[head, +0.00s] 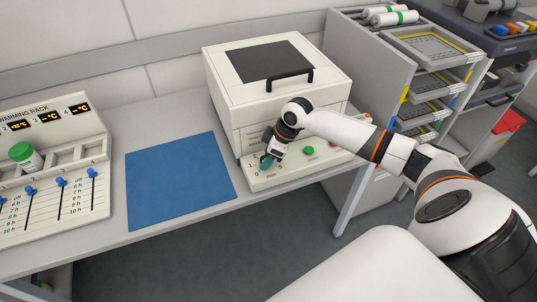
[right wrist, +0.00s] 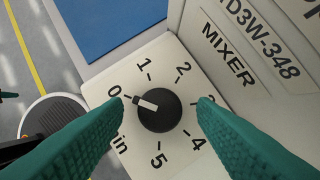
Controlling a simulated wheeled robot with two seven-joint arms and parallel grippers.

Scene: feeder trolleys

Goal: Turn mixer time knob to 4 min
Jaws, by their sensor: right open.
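The mixer (head: 235,110) is a white box with a dark lid panel and a black handle. Its time knob (right wrist: 165,118) is round and black, on a white panel marked 0 to 5. The knob's white pointer (right wrist: 146,104) points at the 0 mark. My right gripper (right wrist: 165,104) has teal fingers, open, one on each side of the knob, with a gap visible around it. In the head view my right gripper (head: 269,160) is over the left end of the mixer's front panel and hides the knob.
A green button (head: 309,150) is on the panel to the right of my gripper. A blue mat (head: 180,180) lies left of the mixer. A warming rack (head: 45,165) with blue sliders and a green-capped jar (head: 25,156) stands farther left. A tray trolley (head: 375,65) stands right.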

